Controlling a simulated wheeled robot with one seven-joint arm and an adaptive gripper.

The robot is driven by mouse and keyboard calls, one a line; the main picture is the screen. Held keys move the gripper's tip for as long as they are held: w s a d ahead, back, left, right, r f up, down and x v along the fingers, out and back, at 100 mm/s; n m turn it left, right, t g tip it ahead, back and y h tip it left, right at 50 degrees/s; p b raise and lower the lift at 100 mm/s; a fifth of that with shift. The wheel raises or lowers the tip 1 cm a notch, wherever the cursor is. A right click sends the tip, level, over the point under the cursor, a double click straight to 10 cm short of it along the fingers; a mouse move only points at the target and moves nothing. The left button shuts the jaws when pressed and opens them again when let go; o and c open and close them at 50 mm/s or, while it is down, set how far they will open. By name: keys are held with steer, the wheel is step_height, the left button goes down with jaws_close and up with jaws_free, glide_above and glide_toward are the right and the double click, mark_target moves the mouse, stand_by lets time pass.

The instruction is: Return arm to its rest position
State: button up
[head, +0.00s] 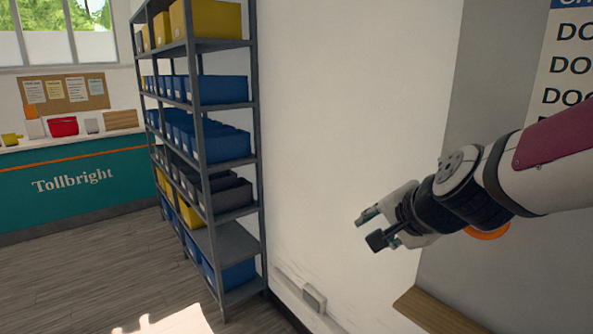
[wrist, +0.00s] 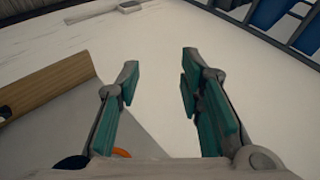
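My gripper (head: 372,228) is at the right of the head view, at the end of my outstretched arm, in front of the white wall. In the wrist view my gripper (wrist: 160,78) shows two teal-padded fingers standing well apart. Nothing is between them, only the pale wall behind. The gripper is open and empty. My arm reaches in from the right edge of the head view and hides part of the sign behind it.
A grey metal shelf (head: 202,133) with blue, yellow and dark bins stands left of the wall. A teal counter (head: 85,178) marked Tollbright is at the far left. A wooden ledge (head: 440,312) lies below my arm. The wood floor (head: 80,270) at left is clear.

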steer(key=s+d+n+g+h, duration=0.1)
steer(key=s+n, duration=0.4)
steer(key=s, duration=0.6)
steer(key=s+d+r+n+g+h, duration=0.1)
steer(key=s+d+n+g, duration=0.2)
steer(key=s+n, duration=0.3)
steer(key=s, duration=0.5)
steer(key=shift+d, duration=0.25)
